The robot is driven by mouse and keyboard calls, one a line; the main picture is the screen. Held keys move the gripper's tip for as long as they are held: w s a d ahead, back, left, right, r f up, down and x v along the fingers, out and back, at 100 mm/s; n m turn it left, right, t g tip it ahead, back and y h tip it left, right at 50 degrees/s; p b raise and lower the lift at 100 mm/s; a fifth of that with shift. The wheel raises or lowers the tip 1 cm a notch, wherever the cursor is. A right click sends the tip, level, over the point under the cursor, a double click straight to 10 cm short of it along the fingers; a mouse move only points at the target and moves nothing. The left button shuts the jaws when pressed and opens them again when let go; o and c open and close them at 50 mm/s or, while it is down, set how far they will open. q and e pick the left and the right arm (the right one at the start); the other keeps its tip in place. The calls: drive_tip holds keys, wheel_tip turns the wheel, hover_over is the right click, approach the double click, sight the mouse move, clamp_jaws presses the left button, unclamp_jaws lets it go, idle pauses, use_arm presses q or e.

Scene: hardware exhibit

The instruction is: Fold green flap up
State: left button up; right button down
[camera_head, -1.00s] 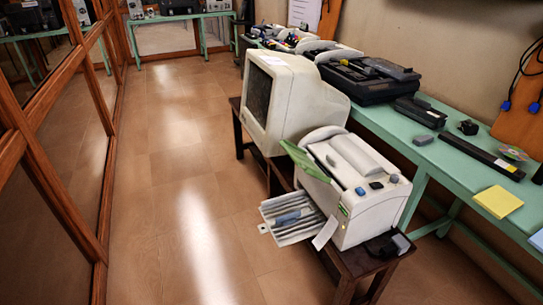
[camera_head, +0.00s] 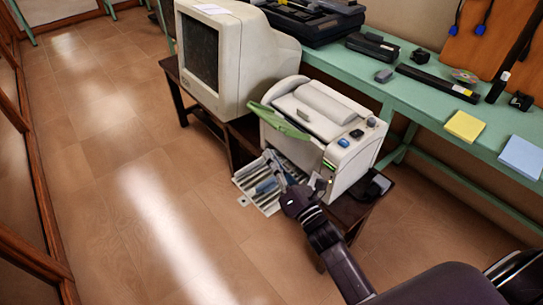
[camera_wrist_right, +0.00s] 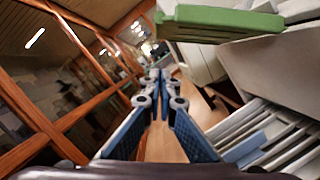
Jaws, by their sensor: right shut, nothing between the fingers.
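The green flap (camera_head: 281,121) sticks out from the upper front of the white printer-like machine (camera_head: 345,152). It sits above the ribbed lower tray (camera_head: 246,183). In the right wrist view the flap (camera_wrist_right: 222,26) is at the top right, with its green edge towards me. My right gripper (camera_head: 268,157) is in front of the machine, over the tray and below the flap. In the wrist view its fingers (camera_wrist_right: 159,78) are together and empty, left of and lower than the flap, with no visible contact. My left gripper is not in view.
A bulky monitor (camera_head: 225,55) stands behind the machine on the dark low bench (camera_head: 189,82). A green table (camera_head: 418,92) with yellow notes (camera_head: 464,126) and blue notes (camera_head: 521,156) runs along the right. The floor on the left is open.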

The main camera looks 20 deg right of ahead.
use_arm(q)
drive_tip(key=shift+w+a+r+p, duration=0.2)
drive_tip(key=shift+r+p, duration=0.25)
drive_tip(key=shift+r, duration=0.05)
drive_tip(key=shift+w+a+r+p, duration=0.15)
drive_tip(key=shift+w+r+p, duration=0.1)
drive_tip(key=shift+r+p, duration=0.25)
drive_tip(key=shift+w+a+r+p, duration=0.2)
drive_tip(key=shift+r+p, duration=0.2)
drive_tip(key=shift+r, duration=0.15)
use_arm(e)
drive_tip(key=w+d+r, duration=0.1)
drive_tip(key=w+r, duration=0.3)
drive_tip(key=w, duration=0.3)
drive_tip(key=shift+w, duration=0.2)
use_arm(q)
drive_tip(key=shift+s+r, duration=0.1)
use_arm(e)
drive_tip(key=shift+d+r, duration=0.1)
drive_tip(key=shift+r, duration=0.1)
